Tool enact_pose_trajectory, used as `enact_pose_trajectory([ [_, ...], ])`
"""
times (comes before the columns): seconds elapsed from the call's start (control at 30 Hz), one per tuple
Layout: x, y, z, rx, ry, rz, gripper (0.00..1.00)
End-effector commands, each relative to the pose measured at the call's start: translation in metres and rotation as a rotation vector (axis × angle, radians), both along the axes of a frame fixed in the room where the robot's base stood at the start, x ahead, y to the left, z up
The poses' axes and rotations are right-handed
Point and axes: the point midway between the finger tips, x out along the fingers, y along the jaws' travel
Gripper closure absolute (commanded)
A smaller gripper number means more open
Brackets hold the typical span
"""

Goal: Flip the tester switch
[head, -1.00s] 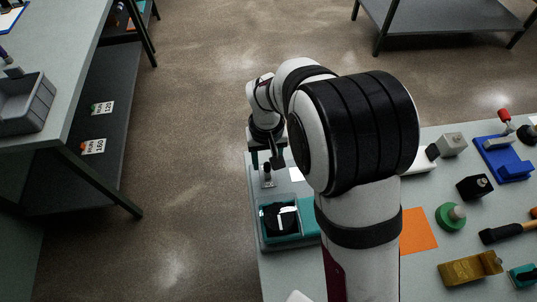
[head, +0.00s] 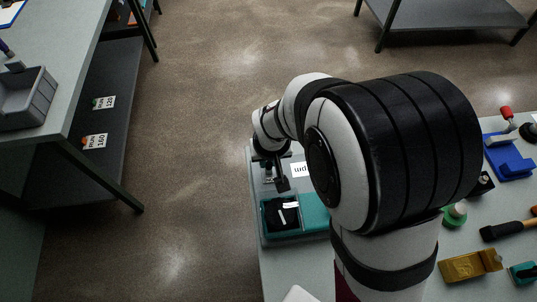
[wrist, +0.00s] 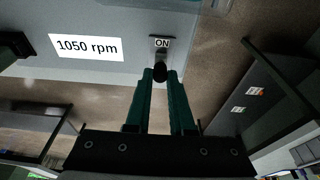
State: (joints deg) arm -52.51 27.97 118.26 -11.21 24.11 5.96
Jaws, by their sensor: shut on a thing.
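In the head view my gripper (head: 272,176) is small and dark over the switch end of the plate, so the knob is hard to make out there.
A white "1050 rpm" card (wrist: 86,47) lies beside the switch. Open floor lies left of the bench.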

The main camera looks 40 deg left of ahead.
Motion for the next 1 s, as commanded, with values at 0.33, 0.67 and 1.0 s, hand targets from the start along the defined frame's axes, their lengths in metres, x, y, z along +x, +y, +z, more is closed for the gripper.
enact_pose_trajectory([
  [0.33,-0.001,-0.002,0.000,0.019,-0.015,-0.001,1.00],
  [0.67,-0.001,-0.001,0.000,0.019,-0.015,0.000,0.48],
  [1.0,-0.007,-0.007,0.037,0.025,-0.020,0.000,0.48],
])
